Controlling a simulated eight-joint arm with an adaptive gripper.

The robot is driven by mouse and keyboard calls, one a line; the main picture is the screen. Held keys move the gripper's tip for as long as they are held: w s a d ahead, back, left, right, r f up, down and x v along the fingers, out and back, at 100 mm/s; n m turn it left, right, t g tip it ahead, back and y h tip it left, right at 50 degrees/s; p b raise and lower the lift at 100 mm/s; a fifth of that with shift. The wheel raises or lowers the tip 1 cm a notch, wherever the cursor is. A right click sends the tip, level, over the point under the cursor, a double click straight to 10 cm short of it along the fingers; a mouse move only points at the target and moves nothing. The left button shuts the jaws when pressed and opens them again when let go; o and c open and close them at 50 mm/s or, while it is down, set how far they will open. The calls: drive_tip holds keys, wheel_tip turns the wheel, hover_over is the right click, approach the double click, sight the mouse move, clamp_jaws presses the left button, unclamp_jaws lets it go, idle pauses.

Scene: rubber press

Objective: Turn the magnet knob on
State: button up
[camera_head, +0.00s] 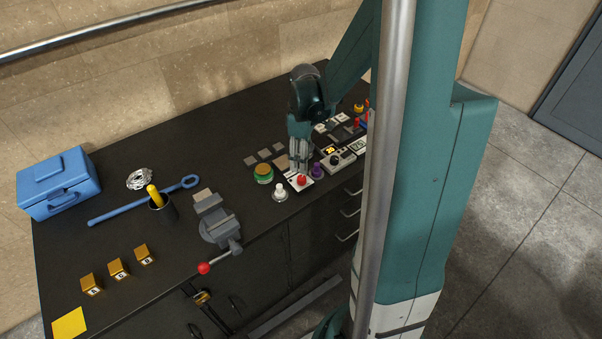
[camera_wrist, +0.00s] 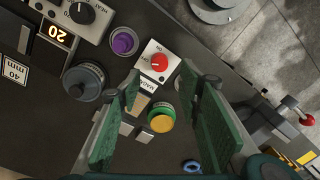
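The magnet knob is a red round knob (camera_wrist: 159,62) on a white plate (camera_wrist: 150,72) lettered ON on one side and MAGNET on the other. Which way the knob is turned is too small to tell. In the head view the red knob (camera_head: 301,180) sits near the front edge of the bench, just below my gripper (camera_head: 300,170). In the wrist view my gripper (camera_wrist: 160,76) is open, its two green fingers wide apart with the knob showing between and just beyond their tips. Nothing is held. Contact with the knob cannot be told.
A purple knob (camera_wrist: 124,42) and a HEAT box (camera_head: 338,159) stand close to the plate. A green-and-yellow round piece (camera_head: 263,173) and a pale knobbed piece (camera_head: 280,191) are to its left. A vise (camera_head: 219,228) and a blue toolbox (camera_head: 60,183) are farther left.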

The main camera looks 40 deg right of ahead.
sight(302, 177)
drive_tip(key=shift+d+f, duration=0.1)
drive_tip(key=shift+f, duration=0.15)
idle(0.3)
drive_tip(key=shift+s+a+f, duration=0.1)
drive_tip(key=shift+f, duration=1.8)
drive_tip(key=shift+s+a+f, duration=0.1)
drive_tip(key=shift+f, duration=1.75)
drive_tip(key=c, duration=0.9)
